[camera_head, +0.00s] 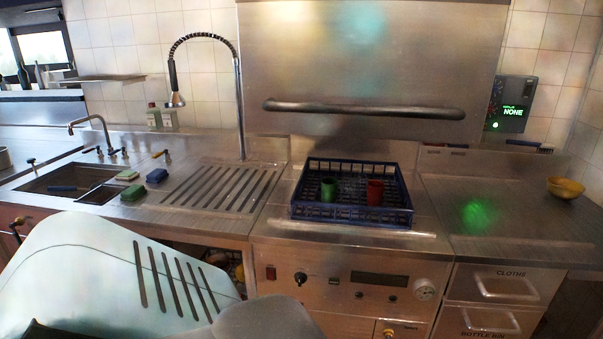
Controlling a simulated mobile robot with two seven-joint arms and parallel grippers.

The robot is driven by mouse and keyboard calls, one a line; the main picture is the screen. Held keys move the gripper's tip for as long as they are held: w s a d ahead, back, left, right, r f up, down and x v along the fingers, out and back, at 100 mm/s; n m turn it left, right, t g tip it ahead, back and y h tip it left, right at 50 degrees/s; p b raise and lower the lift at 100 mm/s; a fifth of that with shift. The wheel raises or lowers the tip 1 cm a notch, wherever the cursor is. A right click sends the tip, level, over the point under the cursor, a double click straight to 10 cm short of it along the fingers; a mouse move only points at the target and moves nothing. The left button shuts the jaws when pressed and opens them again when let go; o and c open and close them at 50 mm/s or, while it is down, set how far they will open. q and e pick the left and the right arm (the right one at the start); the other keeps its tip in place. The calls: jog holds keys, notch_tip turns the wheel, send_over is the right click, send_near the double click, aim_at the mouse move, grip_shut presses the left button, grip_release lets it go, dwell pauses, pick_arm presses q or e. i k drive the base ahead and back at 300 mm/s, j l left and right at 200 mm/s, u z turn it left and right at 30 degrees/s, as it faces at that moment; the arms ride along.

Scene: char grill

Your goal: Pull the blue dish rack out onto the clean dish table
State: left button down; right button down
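The blue dish rack (311,216) sits on the metal bed of the dishwasher, under the raised steel hood (370,60) with its long dark handle (363,108). A green cup (328,189) and a red cup (375,192) stand inside the rack. The steel table (510,205) to the right of the dishwasher holds a yellow bowl (565,187) near its right end. I cannot tell from labels which table is the clean one. Neither of my grippers shows in this view.
A sink (75,184) with a tap (95,128) and a ridged drainboard (222,188) lie to the left. Sponges (157,176) rest beside the sink. A spring spray hose (238,95) stands behind the drainboard. The right table is mostly clear left of the bowl.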

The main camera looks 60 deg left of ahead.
aim_at(296, 201)
jog(key=k+j+z, duration=0.15)
jog(key=j, duration=0.3)
jog(key=j+z, duration=0.1)
jog(key=j, duration=0.35)
jog(key=k+j, duration=0.1)
jog(key=j, duration=0.35)
jog(key=k+j, duration=0.15)
jog(key=j, duration=0.3)
jog(key=k+j+z, duration=0.1)
jog(key=j, duration=0.3)
jog(key=k+j, duration=0.1)
jog(key=j, duration=0.35)
